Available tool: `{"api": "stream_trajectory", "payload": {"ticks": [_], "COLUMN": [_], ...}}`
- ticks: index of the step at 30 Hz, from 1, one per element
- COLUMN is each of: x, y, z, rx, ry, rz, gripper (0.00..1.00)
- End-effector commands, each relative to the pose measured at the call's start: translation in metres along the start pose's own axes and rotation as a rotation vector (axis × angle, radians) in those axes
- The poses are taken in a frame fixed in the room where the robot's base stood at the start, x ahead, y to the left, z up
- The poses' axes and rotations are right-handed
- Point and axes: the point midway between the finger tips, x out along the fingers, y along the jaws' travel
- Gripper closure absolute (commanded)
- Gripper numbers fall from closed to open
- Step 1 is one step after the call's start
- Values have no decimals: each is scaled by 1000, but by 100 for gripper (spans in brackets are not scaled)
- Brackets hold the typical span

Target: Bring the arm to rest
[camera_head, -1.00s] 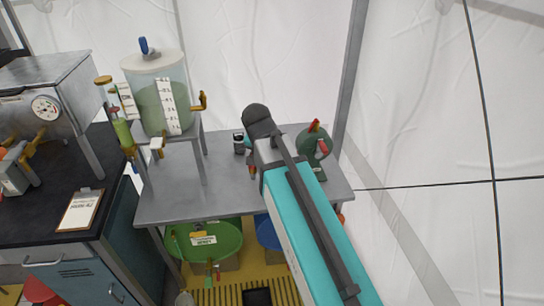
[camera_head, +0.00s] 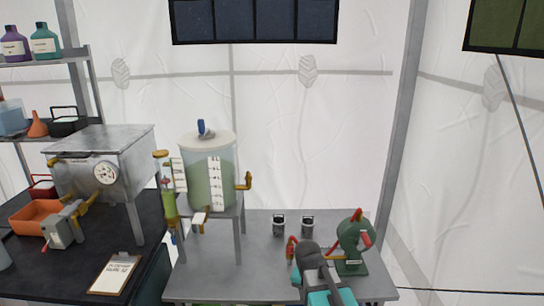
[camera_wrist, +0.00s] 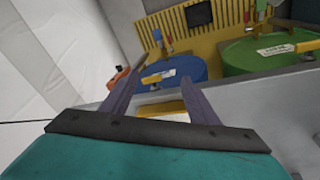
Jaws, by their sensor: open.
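My gripper (camera_wrist: 163,78) shows in the wrist view with its two dark fingers spread apart and nothing between them. It points past the edge of a grey surface, with a blue drum (camera_wrist: 185,68) and a green drum (camera_wrist: 262,52) beyond. In the head view my arm rises from the bottom edge, in front of the grey metal table (camera_head: 262,262); the gripper's fingers cannot be made out there.
On the table stand a green device with red handles (camera_head: 355,240), two small dark canisters (camera_head: 279,226), a small red item (camera_head: 291,248) and a clear tank of green liquid (camera_head: 208,180) on a stand. A clipboard (camera_head: 112,273) lies on the black bench at left.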

Motion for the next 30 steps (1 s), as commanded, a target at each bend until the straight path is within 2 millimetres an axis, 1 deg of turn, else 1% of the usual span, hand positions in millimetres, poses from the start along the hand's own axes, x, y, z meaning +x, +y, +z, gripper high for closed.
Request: {"api": "stream_trajectory", "payload": {"ticks": [1, 3, 8, 15, 23, 30], "x": [13, 29, 64, 115, 165, 205], "y": [3, 6, 14, 29, 48, 67], "z": [8, 17, 42, 83, 133, 184], "rx": [-16, -41, -98, -181, -269, -343], "ry": [-20, -43, -100, -189, -288, -380], "rz": [5, 9, 19, 25, 21, 8], "gripper": [45, 45, 45, 45, 45, 45]}}
